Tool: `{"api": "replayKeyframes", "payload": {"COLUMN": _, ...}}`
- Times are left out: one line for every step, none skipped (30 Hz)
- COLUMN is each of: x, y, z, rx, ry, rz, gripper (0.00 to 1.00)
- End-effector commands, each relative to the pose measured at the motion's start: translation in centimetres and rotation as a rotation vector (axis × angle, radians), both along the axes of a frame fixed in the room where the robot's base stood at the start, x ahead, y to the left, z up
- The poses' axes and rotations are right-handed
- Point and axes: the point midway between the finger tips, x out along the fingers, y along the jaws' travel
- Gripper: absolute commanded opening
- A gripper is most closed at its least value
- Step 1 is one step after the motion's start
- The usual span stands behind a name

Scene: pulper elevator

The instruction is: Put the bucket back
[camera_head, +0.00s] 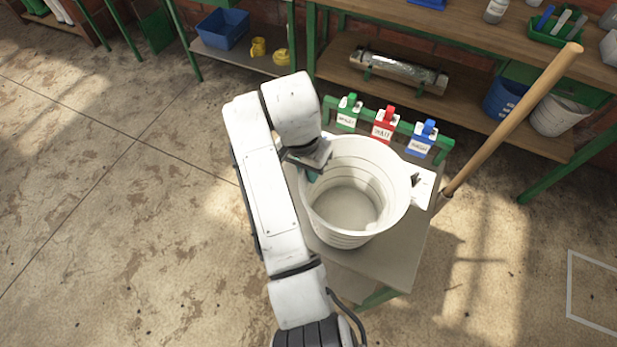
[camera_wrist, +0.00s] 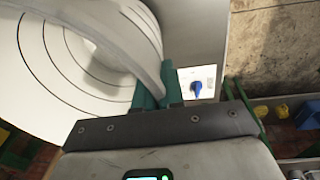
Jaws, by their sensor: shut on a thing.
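A white bucket (camera_head: 345,240) with ringed inner walls is upright over a small grey-topped stand (camera_head: 395,262) with green legs. Whether its base touches the top is hard to tell. My gripper (camera_head: 318,160) is at the bucket's upper left side. In the wrist view, the green fingers of my gripper (camera_wrist: 157,95) are shut on a curved pale edge of the bucket (camera_wrist: 75,65), its rim or handle. The bucket looks empty. My arm covers the stand's left side.
A rail behind the bucket carries green (camera_head: 348,112), red (camera_head: 385,124) and blue (camera_head: 424,137) labelled clips. A long wooden handle (camera_head: 515,115) leans on the right. Shelves behind hold a blue bucket (camera_head: 503,98) and a blue crate (camera_head: 222,28). Floor on the left is clear.

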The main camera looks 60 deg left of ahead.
Motion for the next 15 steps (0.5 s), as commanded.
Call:
{"api": "replayKeyframes", "payload": {"x": 0.1, "y": 0.3, "z": -0.2, "rx": 0.000, "ry": -0.001, "rz": 0.000, "gripper": 0.00}}
{"api": "replayKeyframes", "payload": {"x": 0.2, "y": 0.3, "z": -0.4, "rx": 0.000, "ry": -0.001, "rz": 0.000, "gripper": 0.00}}
{"api": "replayKeyframes", "payload": {"x": 0.2, "y": 0.4, "z": -0.5, "rx": 0.000, "ry": -0.001, "rz": 0.000, "gripper": 0.00}}
{"api": "replayKeyframes", "payload": {"x": 0.3, "y": 0.5, "z": -0.6, "rx": 0.000, "ry": -0.001, "rz": 0.000, "gripper": 0.00}}
{"api": "replayKeyframes", "payload": {"x": 0.3, "y": 0.6, "z": -0.7, "rx": 0.000, "ry": -0.001, "rz": 0.000, "gripper": 0.00}}
{"api": "replayKeyframes", "payload": {"x": 0.4, "y": 0.7, "z": -1.0, "rx": 0.000, "ry": -0.001, "rz": 0.000, "gripper": 0.00}}
{"api": "replayKeyframes", "payload": {"x": 0.5, "y": 0.9, "z": -1.2, "rx": -0.002, "ry": -0.001, "rz": 0.000, "gripper": 0.00}}
{"api": "replayKeyframes", "payload": {"x": 0.4, "y": 0.8, "z": -1.6, "rx": -0.004, "ry": 0.000, "rz": 0.000, "gripper": 0.00}}
{"api": "replayKeyframes", "payload": {"x": 0.4, "y": 0.7, "z": -2.2, "rx": -0.005, "ry": 0.001, "rz": -0.001, "gripper": 0.00}}
{"api": "replayKeyframes", "payload": {"x": 0.4, "y": 0.7, "z": -2.6, "rx": -0.003, "ry": -0.001, "rz": 0.000, "gripper": 0.00}}
{"api": "replayKeyframes", "payload": {"x": 0.4, "y": 0.7, "z": -3.0, "rx": -0.003, "ry": -0.001, "rz": 0.000, "gripper": 0.00}}
{"api": "replayKeyframes", "payload": {"x": 0.4, "y": 0.7, "z": -3.4, "rx": -0.002, "ry": 0.000, "rz": 0.000, "gripper": 0.00}}
{"api": "replayKeyframes", "payload": {"x": 0.4, "y": 0.8, "z": -3.7, "rx": -0.001, "ry": -0.001, "rz": -0.001, "gripper": 0.00}}
{"api": "replayKeyframes", "payload": {"x": 0.4, "y": 0.8, "z": -3.9, "rx": -0.001, "ry": -0.001, "rz": -0.001, "gripper": 0.00}}
{"api": "replayKeyframes", "payload": {"x": 0.4, "y": 0.8, "z": -4.1, "rx": 0.000, "ry": 0.000, "rz": -0.001, "gripper": 0.00}}
